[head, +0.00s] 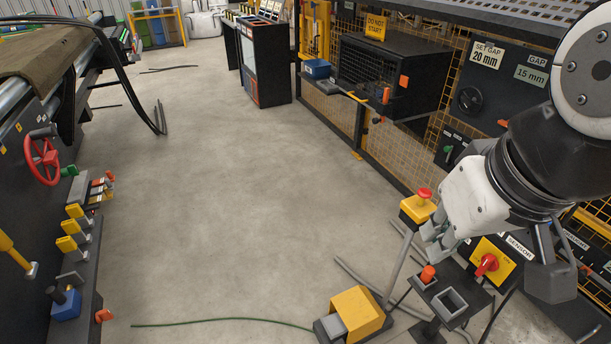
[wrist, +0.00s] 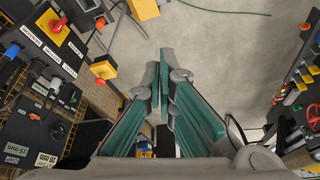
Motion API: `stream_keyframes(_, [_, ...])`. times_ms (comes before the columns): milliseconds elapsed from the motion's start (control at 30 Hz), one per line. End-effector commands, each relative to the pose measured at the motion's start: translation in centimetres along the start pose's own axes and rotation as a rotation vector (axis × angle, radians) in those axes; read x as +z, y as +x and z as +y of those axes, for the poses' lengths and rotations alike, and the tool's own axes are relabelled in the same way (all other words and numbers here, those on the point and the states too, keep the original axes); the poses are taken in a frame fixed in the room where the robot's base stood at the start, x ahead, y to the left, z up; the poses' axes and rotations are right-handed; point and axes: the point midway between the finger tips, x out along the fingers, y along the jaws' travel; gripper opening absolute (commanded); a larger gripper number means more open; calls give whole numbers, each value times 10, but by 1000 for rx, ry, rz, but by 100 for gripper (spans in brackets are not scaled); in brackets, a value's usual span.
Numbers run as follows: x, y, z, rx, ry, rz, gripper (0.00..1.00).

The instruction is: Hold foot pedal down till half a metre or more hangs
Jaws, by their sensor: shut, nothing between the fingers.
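The foot pedal, a yellow hooded box (head: 358,311) with a grey plate (head: 332,326) at its left, sits on the floor at the bottom of the head view. A yellow part, probably its hood, shows at the top of the wrist view (wrist: 144,8). My gripper (head: 437,243) is shut and empty, above and to the right of the pedal, apart from it. Its teal fingers (wrist: 163,72) meet in the wrist view. Olive-brown turf (head: 42,55) lies over the machine at the far left. I cannot tell how much of it hangs.
A red-topped yellow stop box (head: 417,208) on a post stands close beside my gripper. A black stand (head: 450,303) with an orange button is just below. The middle floor is clear.

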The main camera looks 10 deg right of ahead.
Motion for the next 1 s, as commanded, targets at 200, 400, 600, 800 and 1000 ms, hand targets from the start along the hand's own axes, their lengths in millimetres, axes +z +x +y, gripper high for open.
stream_keyframes(200, [-31,35,-7,-34,-34,-35,0])
stream_keyframes(400, [-86,107,-18,-100,-94,-85,0])
stream_keyframes(600, [-135,194,-25,-157,-139,-124,0])
stream_keyframes(800, [-170,296,-28,-203,-174,-158,0])
stream_keyframes(1000, [-186,411,-26,-233,-197,-192,0])
